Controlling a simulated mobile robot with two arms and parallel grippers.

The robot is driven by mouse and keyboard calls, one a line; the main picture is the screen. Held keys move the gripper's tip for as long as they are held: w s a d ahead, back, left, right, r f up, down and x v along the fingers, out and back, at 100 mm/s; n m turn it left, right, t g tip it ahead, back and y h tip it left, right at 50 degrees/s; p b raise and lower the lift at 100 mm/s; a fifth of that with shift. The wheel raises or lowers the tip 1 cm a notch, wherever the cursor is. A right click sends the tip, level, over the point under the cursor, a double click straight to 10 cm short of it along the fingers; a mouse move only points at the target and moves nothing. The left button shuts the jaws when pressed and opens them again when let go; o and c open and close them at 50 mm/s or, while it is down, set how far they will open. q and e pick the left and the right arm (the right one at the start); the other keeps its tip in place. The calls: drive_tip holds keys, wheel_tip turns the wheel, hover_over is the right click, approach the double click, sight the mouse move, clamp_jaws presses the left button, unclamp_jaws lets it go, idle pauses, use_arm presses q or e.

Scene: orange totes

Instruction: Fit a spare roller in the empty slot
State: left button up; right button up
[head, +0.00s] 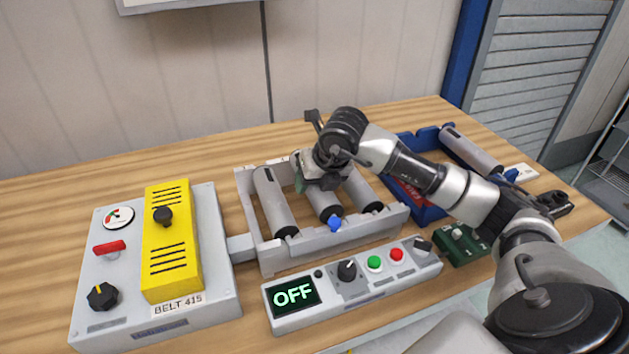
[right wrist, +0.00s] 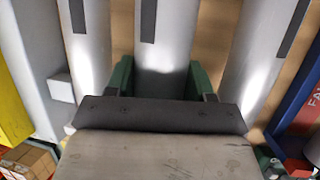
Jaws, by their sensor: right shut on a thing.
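A grey roller frame (head: 305,248) stands on the bench, with a left roller (head: 274,200) and a right roller (head: 361,188) in it. A middle roller (head: 323,202) with a blue end piece (head: 334,223) lies between them, lengthwise alongside them. My right gripper (head: 322,183) is shut on this middle roller from above. In the right wrist view, its green fingers (right wrist: 160,82) flank the grey roller (right wrist: 163,50). I cannot tell whether the roller's ends are seated in the frame or just above it. My left gripper is not in view.
A blue bin (head: 428,212) at the right holds another roller (head: 470,150) with a blue end. A control box (head: 352,290) reading OFF lies in front of the frame. A grey unit with a yellow cover (head: 172,240) stands left. The bench's back left is clear.

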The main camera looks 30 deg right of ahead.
drive_tip(key=shift+f, duration=0.1)
drive_tip(key=shift+f+b, duration=0.7)
drive_tip(key=shift+b, duration=0.05)
drive_tip(key=shift+f, duration=0.25)
idle(0.3)
drive_tip(key=o, duration=1.3)
drive_tip(key=b+v, duration=0.1)
drive_tip(key=v, duration=1)
